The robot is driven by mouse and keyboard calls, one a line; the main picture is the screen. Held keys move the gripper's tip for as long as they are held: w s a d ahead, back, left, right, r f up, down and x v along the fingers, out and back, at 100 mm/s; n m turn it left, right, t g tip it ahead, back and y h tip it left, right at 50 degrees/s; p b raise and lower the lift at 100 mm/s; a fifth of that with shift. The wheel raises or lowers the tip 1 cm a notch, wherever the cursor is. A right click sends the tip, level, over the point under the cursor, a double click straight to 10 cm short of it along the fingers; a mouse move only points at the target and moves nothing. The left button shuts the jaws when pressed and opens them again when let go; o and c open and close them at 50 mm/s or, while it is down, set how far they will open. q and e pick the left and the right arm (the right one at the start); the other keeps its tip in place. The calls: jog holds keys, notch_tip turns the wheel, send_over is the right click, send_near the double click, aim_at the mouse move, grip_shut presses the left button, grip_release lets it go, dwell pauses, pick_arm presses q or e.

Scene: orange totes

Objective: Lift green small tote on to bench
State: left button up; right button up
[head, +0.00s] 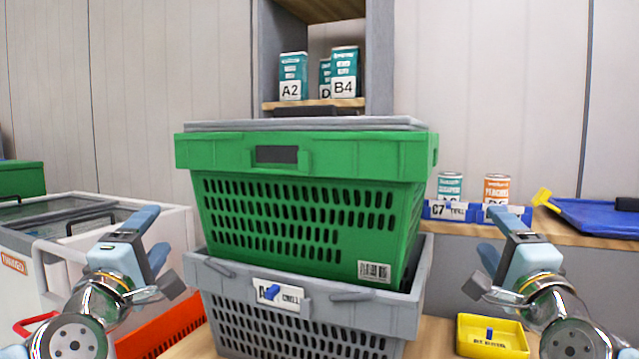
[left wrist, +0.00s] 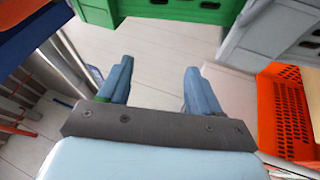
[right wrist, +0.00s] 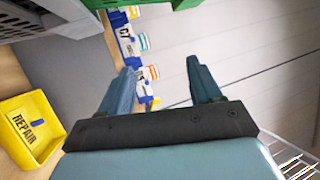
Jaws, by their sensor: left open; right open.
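The green small tote (head: 300,215) sits tilted in the mouth of a grey tote (head: 310,315) in the middle of the head view. Its front wall has slots, a dark handle opening and a barcode label. A grey flat piece lies along its top. My left gripper (head: 160,270) is open and empty, to the left of the totes and apart from them. My right gripper (head: 480,270) is open and empty, to the right of them and apart. The green tote's edge shows at the top of the left wrist view (left wrist: 185,10) and the right wrist view (right wrist: 105,3).
A wooden bench (head: 440,335) is under the grey tote. A yellow bin (head: 490,340) stands right of it, an orange crate (head: 165,325) left. Behind are a shelf with boxes (head: 344,75), cans (head: 497,190) and a blue tray (head: 600,215). A white chest (head: 165,225) stands left.

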pick_arm(q)
jog(key=d+x, duration=0.1)
jog(key=x, duration=1.3)
jog(key=shift+d, duration=0.25)
pick_arm(e)
jog(key=a+x, duration=0.1)
jog(key=x, duration=1.3)
jog(key=shift+a, duration=0.25)
